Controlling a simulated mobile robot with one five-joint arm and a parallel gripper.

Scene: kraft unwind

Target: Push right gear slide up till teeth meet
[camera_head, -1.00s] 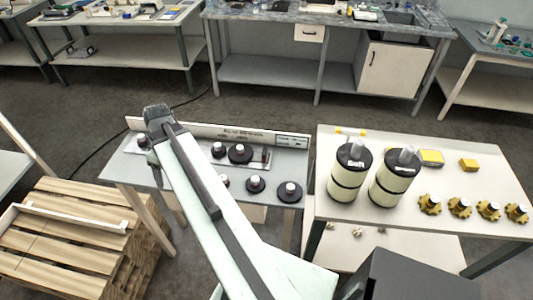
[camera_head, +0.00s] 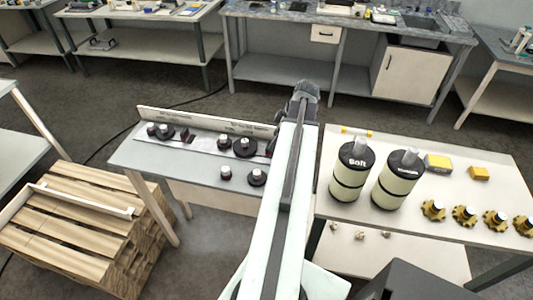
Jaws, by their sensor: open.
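The grey bench (camera_head: 130,158) carries a silver rail with black gears on it. A left group (camera_head: 166,132) sits at the rail's left. A smaller gear (camera_head: 224,142) and a larger gear (camera_head: 244,147) sit close together farther right; I cannot tell whether their teeth touch. My arm covers the bench's right end, so anything there is hidden, and which part is the right gear slide is unclear. My gripper (camera_head: 305,88) is open, beyond the bench's back right corner, apart from the gears.
A white table (camera_head: 440,220) to the right holds two black-and-cream canisters (camera_head: 351,172) and (camera_head: 395,180), yellow boxes (camera_head: 438,162) and several yellow gears (camera_head: 465,215). A wooden pallet stack (camera_head: 70,225) stands at the left. A back panel (camera_head: 205,122) edges the bench.

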